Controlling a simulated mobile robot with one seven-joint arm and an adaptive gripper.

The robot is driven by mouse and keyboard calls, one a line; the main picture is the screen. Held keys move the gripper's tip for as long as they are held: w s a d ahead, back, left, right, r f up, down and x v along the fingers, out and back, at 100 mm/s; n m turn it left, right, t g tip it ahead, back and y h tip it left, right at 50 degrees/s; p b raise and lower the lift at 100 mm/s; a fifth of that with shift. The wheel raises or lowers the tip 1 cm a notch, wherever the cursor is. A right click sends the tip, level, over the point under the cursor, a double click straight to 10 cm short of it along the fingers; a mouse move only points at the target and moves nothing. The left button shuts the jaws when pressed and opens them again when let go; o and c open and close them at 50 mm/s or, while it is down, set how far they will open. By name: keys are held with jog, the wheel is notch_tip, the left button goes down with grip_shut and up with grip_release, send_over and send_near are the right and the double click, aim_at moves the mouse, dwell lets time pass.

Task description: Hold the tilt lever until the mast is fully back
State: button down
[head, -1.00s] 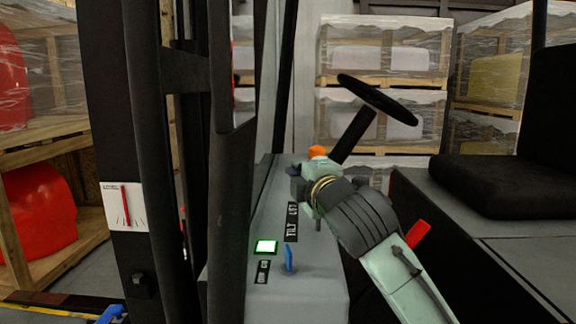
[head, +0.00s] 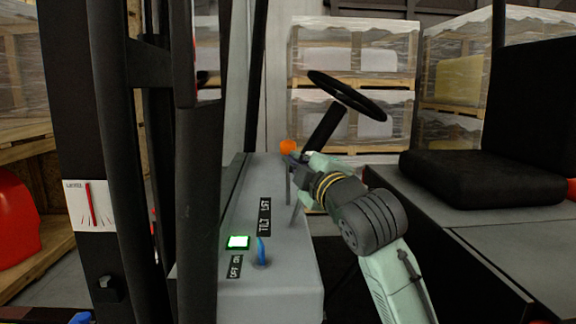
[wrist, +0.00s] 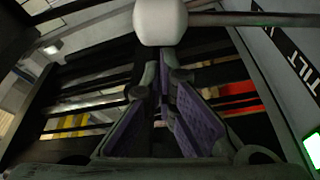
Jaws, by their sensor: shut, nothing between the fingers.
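In the wrist view a white knob (wrist: 160,20) on a rod lies just beyond my gripper's purple-padded fingers (wrist: 164,65), which are together and empty. I cannot tell whether they touch the knob. A white gauge plate (head: 105,217) with a red needle (head: 90,204) sits on the dark mast (head: 75,130); the needle is near upright.
The steering wheel (head: 346,96) is behind my gripper and the black seat (head: 480,182) is to the right. Dark mast posts crowd the left. Wrapped crates (head: 353,55) stand behind.

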jog(key=shift+w+d+f+h, duration=0.15)
jog(key=shift+d+h, duration=0.15)
jog(key=shift+d, duration=0.3)
dwell(2.3)
dwell(3.9)
jog(key=s+a+b, duration=0.1)
jog(key=s+b, duration=0.1)
jog(key=s, duration=0.7)
jog(key=shift+s+a+r, duration=0.3)
jog(key=shift+s+a, duration=0.05)
jog(key=shift+s, duration=0.05)
